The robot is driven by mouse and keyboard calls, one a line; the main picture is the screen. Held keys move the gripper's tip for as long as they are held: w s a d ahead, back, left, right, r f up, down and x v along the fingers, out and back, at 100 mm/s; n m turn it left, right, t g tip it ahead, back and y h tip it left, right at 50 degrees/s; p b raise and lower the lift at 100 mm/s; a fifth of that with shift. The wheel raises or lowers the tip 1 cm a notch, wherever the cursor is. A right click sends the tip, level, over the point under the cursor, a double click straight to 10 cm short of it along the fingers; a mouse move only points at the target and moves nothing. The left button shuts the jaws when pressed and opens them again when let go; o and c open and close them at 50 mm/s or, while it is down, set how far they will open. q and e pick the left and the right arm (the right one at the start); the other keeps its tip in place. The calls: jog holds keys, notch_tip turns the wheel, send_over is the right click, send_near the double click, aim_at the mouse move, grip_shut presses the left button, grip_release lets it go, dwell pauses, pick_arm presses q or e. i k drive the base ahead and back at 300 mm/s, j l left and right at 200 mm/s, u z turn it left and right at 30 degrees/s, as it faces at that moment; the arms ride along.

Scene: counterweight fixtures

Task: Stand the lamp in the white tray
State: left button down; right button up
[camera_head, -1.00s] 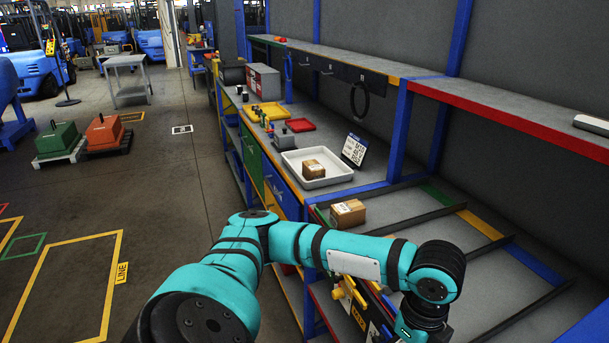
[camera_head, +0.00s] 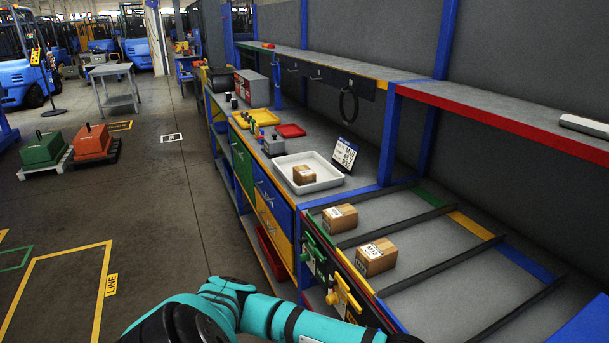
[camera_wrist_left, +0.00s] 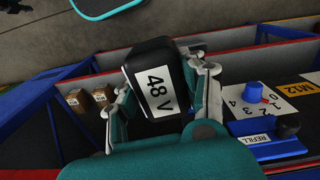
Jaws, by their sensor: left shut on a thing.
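The white tray (camera_head: 326,178) lies on the workbench in the head view, with a small cardboard box (camera_head: 304,174) inside it. I cannot make out a lamp in either view. My left gripper (camera_wrist_left: 165,72) is shut on a black block (camera_wrist_left: 152,62) with a white "48 V" label, its fingers on both sides of it. The block's underside is hidden. In the head view my left arm runs off the bottom edge, so the gripper and block are out of sight there. My right gripper is in neither view.
Two cardboard boxes (camera_head: 340,218) (camera_head: 376,257) stand in the divided bays nearer than the tray. A printed sign (camera_head: 344,155) stands at the tray's right. A yellow tray (camera_head: 256,117) and a red tray (camera_head: 290,131) lie beyond. A raised shelf (camera_head: 500,108) runs along the right.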

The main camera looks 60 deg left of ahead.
aim_at(324, 178)
jog(key=j, duration=0.5)
jog(key=i+j+u, duration=0.15)
jog(key=j, duration=0.8)
jog(key=i+j+u, duration=0.15)
jog(key=j, duration=0.3)
jog(key=i+j, duration=0.1)
jog(key=j, duration=0.35)
